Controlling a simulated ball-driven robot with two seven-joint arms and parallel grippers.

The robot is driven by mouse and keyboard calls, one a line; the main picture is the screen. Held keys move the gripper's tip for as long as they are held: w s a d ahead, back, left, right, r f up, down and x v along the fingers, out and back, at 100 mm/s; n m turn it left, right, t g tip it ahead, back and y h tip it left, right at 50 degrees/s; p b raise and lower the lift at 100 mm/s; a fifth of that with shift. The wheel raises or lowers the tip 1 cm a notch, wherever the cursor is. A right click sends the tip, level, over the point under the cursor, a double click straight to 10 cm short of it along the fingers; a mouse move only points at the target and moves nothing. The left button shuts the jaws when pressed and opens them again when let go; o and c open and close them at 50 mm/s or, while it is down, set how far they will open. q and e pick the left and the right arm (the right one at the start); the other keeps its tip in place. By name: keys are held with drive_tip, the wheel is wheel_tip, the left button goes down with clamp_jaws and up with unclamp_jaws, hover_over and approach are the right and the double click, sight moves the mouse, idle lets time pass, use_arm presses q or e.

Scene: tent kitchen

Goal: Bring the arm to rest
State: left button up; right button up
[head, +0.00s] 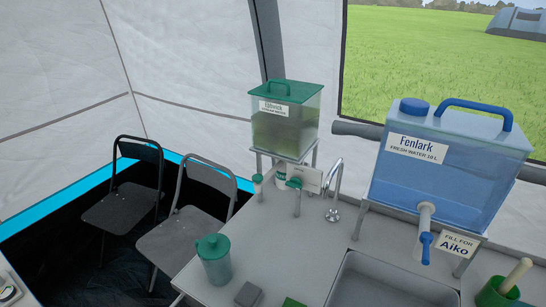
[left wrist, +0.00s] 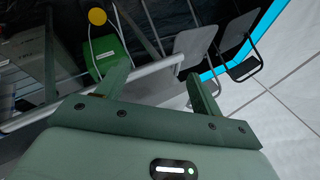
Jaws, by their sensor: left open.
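My left gripper (left wrist: 158,68) shows only in the left wrist view. Its two green fingers are apart and nothing is between them. Beyond the fingers are a pale metal rail and the dark tent floor. No arm or gripper of mine shows in the head view, and my right gripper is in neither view.
The grey counter (head: 300,235) holds a lidded green jug (head: 215,265), a green-lidded dispenser (head: 285,125), a blue Fenlark water tank (head: 440,165), a sink (head: 385,285) and a tap (head: 333,190). Two folding chairs (head: 125,205) (head: 190,235) stand left of it. A green object (left wrist: 108,52) shows in the wrist view.

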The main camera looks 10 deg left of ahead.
use_arm(q)
drive_tip(key=s+d+f+g+h, duration=0.1)
drive_tip(key=s+f, duration=0.2)
drive_tip(key=f, duration=0.5)
drive_tip(key=s+d+f+n+g+h, duration=0.1)
drive_tip(key=s+d+f, duration=0.15)
drive_tip(key=f, duration=0.55)
drive_tip(key=s+f+g+h, duration=0.1)
drive_tip(key=s+f, duration=0.2)
drive_tip(key=f, duration=0.5)
drive_tip(key=s+f+n+g, duration=0.2)
drive_tip(key=s+f, duration=0.8)
drive_tip(key=s, duration=0.4)
drive_tip(key=shift+s+h, duration=0.4)
